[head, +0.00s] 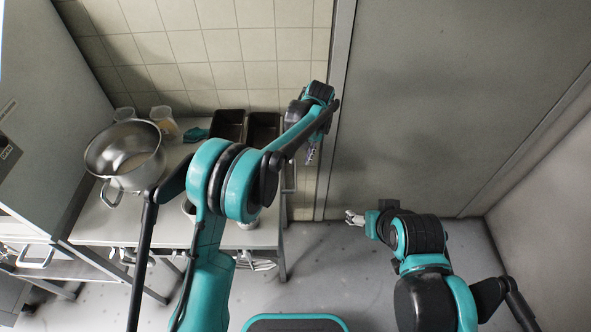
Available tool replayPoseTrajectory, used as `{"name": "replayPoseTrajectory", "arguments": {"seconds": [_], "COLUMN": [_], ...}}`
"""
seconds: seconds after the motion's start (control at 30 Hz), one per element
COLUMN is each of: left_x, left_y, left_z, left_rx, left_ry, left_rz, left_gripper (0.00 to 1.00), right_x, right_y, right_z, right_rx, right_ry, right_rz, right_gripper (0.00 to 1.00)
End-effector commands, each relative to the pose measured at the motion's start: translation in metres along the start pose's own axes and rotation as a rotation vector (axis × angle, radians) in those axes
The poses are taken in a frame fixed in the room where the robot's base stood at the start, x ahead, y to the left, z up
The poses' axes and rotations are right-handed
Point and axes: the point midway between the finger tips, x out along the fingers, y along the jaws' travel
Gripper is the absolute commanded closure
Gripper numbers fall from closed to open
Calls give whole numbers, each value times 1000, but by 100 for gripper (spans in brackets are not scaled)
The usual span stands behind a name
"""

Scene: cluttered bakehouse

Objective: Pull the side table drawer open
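The steel side table (130,221) stands at the left against the tiled wall. A pale bar that looks like a handle (290,178) shows at its right end, partly behind my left arm. I cannot make out the drawer front or how far it is open. My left gripper (311,153) hangs fingers-down just right of that bar; no contact is visible, and the fingers are too small to tell if they are open. My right gripper (351,217) is over the floor at the centre right, away from the table, with nothing visible in it; its opening is unclear.
A big steel pot (125,158), clear plastic tubs (164,122) and dark loaf tins (228,125) stand on the table. Utensils hang below its front edge. A tall grey door (440,100) is behind my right arm. The floor (330,265) between my arms is clear.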

Motion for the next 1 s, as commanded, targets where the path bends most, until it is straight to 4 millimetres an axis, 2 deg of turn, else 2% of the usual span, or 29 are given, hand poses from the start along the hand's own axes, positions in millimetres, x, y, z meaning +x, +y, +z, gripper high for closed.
{"name": "replayPoseTrajectory", "arguments": {"seconds": [0.17, 0.4, 0.5, 0.67, 0.9, 0.97, 1.0], "left_x": [19, 59, 71, 80, 79, 79, 79], "left_y": [2, 1, 1, 1, 1, 1, 1], "left_z": [0, 0, -1, 0, 0, 0, 0], "left_rx": [-1, 0, 0, 0, 0, 0, 0], "left_ry": [-3, -2, -2, -2, -2, -2, -2], "left_rz": [-3, -2, -2, -2, -2, -2, -2], "left_gripper": [66, 66, 66, 66, 66, 79, 90], "right_x": [6, 20, 24, 26, 26, 26, 26], "right_y": [0, 0, 0, 0, 0, 0, 0], "right_z": [5, 15, 17, 19, 18, 18, 18], "right_rx": [0, 0, 0, 0, 0, 0, 0], "right_ry": [0, 0, 0, 0, 0, 0, 0], "right_rz": [0, 0, 0, 0, 0, 0, 0], "right_gripper": [29, 29, 29, 29, 29, 29, 29]}}
